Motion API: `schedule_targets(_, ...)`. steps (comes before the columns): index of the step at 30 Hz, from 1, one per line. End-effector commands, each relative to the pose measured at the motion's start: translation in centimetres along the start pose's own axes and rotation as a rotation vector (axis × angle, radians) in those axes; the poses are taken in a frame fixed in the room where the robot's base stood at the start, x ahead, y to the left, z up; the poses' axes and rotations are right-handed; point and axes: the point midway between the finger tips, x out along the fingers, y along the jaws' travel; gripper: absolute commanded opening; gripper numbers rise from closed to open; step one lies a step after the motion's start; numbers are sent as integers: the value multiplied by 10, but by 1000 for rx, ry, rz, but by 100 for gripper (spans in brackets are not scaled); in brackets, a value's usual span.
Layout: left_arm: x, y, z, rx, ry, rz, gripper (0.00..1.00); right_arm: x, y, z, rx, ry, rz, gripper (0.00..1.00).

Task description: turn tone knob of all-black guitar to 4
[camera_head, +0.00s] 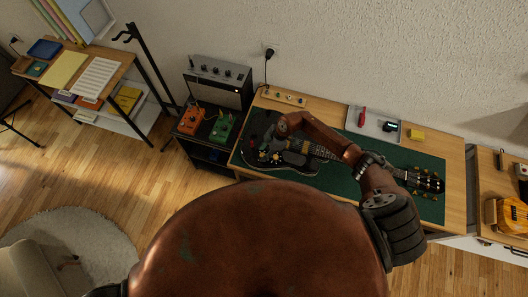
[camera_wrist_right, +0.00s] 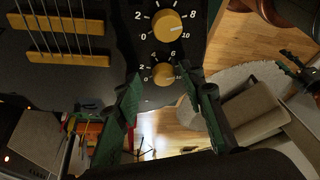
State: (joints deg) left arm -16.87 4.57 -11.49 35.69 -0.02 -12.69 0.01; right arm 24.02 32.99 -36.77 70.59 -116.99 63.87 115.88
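The all-black guitar (camera_head: 290,165) lies on a green mat, its neck toward the right. In the right wrist view its dark body (camera_wrist_right: 110,75) shows two yellow knobs with white number scales. The upper knob (camera_wrist_right: 165,26) is larger in view and its mark points right, between 8 and 10. The lower knob (camera_wrist_right: 163,74) seems to point near 10; no tone label is readable. My right gripper (camera_head: 272,152) is over the guitar body. In the right wrist view its green-lit fingers (camera_wrist_right: 166,84) are apart, one either side of the lower knob, with nothing held. My left gripper is not in view.
The wooden bench (camera_head: 455,170) holds a grey tray (camera_head: 373,124) and a yellow block (camera_head: 416,135) behind the neck. An amplifier (camera_head: 217,82), with orange (camera_head: 190,120) and green (camera_head: 222,127) pedals, stands left. My arm crosses above the guitar's neck.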

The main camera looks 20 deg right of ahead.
Motion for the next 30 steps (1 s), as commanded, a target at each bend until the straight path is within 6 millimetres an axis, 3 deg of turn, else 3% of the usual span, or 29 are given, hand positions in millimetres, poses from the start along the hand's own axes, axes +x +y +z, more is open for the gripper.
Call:
schedule_targets(6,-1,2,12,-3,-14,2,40,0,-1,1,1,0,-1,35)
schedule_targets(10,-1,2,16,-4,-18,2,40,0,0,0,1,0,0,26)
schedule_targets(16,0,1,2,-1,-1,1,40,0,0,0,1,1,0,13)
schedule_targets(21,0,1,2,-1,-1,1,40,0,0,0,1,1,0,1)
schedule_targets(30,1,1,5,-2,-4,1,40,0,0,0,-13,1,-5,0)
